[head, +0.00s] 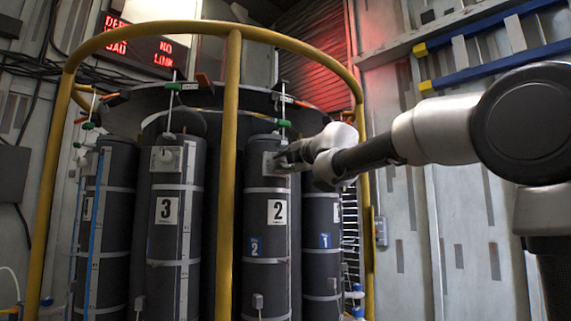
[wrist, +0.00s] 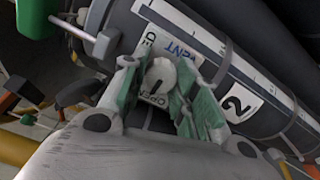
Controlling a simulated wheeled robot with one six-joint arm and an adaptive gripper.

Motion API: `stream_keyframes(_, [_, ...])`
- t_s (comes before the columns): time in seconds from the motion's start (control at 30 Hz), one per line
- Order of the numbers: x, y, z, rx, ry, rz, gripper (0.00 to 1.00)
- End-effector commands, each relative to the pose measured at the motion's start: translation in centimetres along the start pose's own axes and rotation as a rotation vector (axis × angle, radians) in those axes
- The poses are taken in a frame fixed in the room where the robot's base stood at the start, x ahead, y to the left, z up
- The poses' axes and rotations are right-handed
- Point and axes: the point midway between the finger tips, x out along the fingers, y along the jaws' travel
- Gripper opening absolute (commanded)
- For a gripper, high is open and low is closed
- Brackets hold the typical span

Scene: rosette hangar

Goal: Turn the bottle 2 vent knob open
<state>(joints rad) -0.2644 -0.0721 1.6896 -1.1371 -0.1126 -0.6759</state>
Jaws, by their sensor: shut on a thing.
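Bottle 2 (head: 266,235) is a dark grey upright cylinder with a white "2" label (head: 277,212). Its vent knob (wrist: 161,78) is a pale round knob on a small lettered plate near the bottle's top. In the wrist view the knob sits between the green-padded fingers of my gripper (wrist: 160,88), which are shut on it. A dark mark shows on the knob's face. In the head view my gripper (head: 285,158) reaches the plate from the right and hides the knob. Part of the plate's lettering is covered by the fingers.
A yellow rail frame (head: 231,130) stands before the bottles, with one post just left of bottle 2. Bottle 3 (head: 170,240) is to the left, bottle 1 (head: 322,215) to the right. A green-handled valve (head: 282,123) sits above bottle 2.

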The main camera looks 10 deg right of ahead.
Motion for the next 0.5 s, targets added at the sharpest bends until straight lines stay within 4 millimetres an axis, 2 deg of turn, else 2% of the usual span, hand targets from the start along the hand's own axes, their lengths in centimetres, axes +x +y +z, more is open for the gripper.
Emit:
stream_keyframes(0.13, [0.07, -0.24, -0.09, 0.0, 0.001, -0.004, 0.06])
stream_keyframes(0.17, [0.07, -0.24, -0.09, 0.0, 0.001, -0.004, 0.33])
stream_keyframes(0.27, [0.07, -0.2, -0.08, 0.0, 0.001, -0.003, 0.51])
stream_keyframes(0.5, [0.04, -0.11, -0.04, 0.001, 0.001, -0.002, 0.51])
